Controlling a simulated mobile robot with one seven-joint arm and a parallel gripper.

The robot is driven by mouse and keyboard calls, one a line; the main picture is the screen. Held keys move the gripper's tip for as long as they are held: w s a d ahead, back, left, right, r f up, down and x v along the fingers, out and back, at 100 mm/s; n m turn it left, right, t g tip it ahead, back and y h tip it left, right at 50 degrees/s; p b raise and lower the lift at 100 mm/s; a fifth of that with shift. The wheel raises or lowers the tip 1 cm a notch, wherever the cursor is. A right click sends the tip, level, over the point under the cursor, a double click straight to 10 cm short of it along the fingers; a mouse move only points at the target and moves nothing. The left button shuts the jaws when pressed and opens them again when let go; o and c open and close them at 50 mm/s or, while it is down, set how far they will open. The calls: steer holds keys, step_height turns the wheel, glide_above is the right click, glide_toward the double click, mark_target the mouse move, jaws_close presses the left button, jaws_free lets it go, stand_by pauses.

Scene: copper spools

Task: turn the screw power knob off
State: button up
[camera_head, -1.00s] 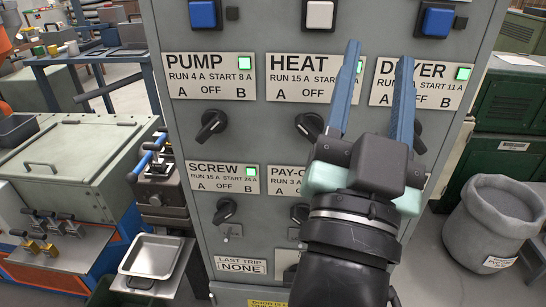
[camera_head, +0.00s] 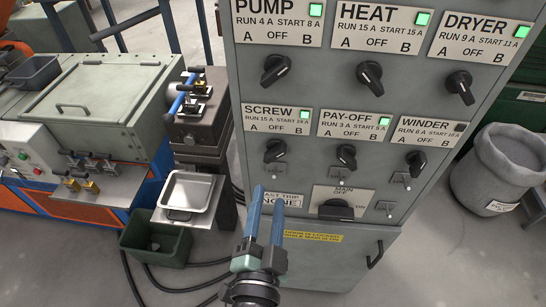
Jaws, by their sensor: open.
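The black SCREW knob (camera_head: 275,151) sits on the grey control cabinet, in the left column of the lower row. It is tilted, its right end raised toward the B side rather than upright under OFF. The SCREW label (camera_head: 276,120) above it reads A, OFF, B, and its green lamp (camera_head: 304,115) is lit. My gripper (camera_head: 267,195) is open and empty, with two blue fingers pointing up. Its tips appear just below the SCREW knob, over the LAST TRIP plate. The gap in depth to the panel is hard to judge.
The PUMP knob (camera_head: 276,69) is above, and the PAY-OFF knob (camera_head: 346,156) is close on the right. The MAIN OFF switch (camera_head: 336,209) is right of my fingers. A metal tray (camera_head: 187,197) and a green bin (camera_head: 154,244) stand left of the cabinet.

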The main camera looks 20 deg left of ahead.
mark_target(275, 158)
steer(key=p+x, duration=0.2)
steer(key=x, duration=0.8)
steer(key=shift+w, duration=0.1)
jaws_close()
